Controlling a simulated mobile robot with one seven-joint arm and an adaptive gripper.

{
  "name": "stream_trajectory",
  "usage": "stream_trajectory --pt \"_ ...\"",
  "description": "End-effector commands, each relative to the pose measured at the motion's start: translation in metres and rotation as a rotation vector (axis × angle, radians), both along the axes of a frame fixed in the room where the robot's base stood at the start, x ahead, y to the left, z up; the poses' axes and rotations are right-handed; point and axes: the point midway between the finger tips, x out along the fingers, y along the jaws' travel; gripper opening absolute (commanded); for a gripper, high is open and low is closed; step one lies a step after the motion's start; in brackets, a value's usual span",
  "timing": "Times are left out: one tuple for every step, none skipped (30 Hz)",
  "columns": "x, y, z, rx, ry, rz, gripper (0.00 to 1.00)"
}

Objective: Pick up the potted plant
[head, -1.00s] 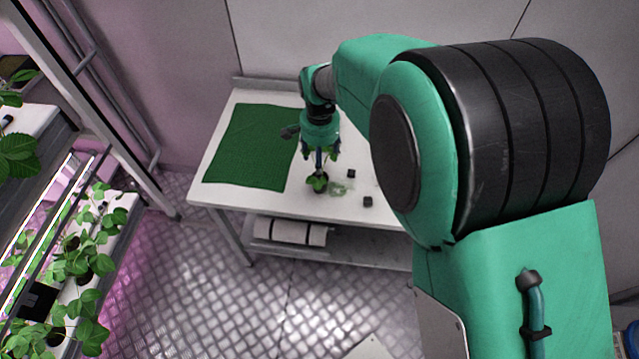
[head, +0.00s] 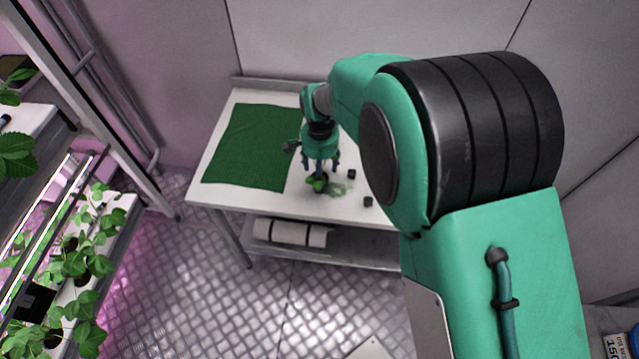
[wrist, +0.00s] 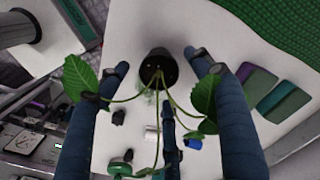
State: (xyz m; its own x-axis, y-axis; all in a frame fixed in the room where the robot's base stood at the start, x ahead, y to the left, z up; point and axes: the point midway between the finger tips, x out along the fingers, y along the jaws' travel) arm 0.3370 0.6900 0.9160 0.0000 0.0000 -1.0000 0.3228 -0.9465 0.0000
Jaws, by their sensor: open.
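The potted plant stands on the white table, its dark pot and green leaves showing just below my gripper (head: 321,168) in the head view. In the wrist view the black pot (wrist: 158,68) lies between the tips of my blue fingers, with a gap on either side. My gripper is open around the plant, and no finger clearly grips the pot. Thin stems reach toward the camera, and leaves (wrist: 79,78) overlap the left and right fingers. In the head view the gripper hides part of the plant.
The white table (head: 222,197) carries a green mat (head: 248,147) to the left of the plant. Small dark blocks (head: 368,202) and a pale green patch lie to the right. A plant rack (head: 118,215) stands at far left. A white roll (head: 290,233) lies on the lower shelf.

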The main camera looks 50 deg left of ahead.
Motion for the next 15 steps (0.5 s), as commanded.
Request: stream_trajectory --pt "0.0 -0.001 -0.009 -0.001 0.001 0.0 0.66" --pt "0.0 -0.001 -0.013 -0.002 0.0 0.0 0.66" --pt "-0.001 -0.001 -0.018 -0.003 0.001 0.0 0.66" --pt "0.0 -0.001 -0.021 -0.003 0.001 0.0 0.66" --pt "0.0 -0.001 -0.023 -0.002 0.0 0.0 0.66" --pt "0.0 0.0 -0.026 -0.001 0.001 0.0 0.66" --pt "0.0 0.0 -0.028 0.0 0.001 0.0 0.66" --pt "0.0 0.0 -0.029 0.0 0.0 0.0 0.66" --pt "0.0 0.0 -0.03 0.0 0.0 0.0 0.66" --pt "0.0 0.0 -0.031 0.001 0.0 0.0 0.66" --pt "0.0 0.0 -0.031 0.001 -0.001 0.0 0.66" --pt "0.0 0.0 -0.031 0.001 -0.001 0.0 0.66" --pt "0.0 0.0 -0.031 0.001 -0.001 0.0 0.66" --pt "0.0 0.0 -0.031 0.001 0.0 0.0 0.66" --pt "0.0 0.0 -0.031 0.0 0.0 0.0 0.66"
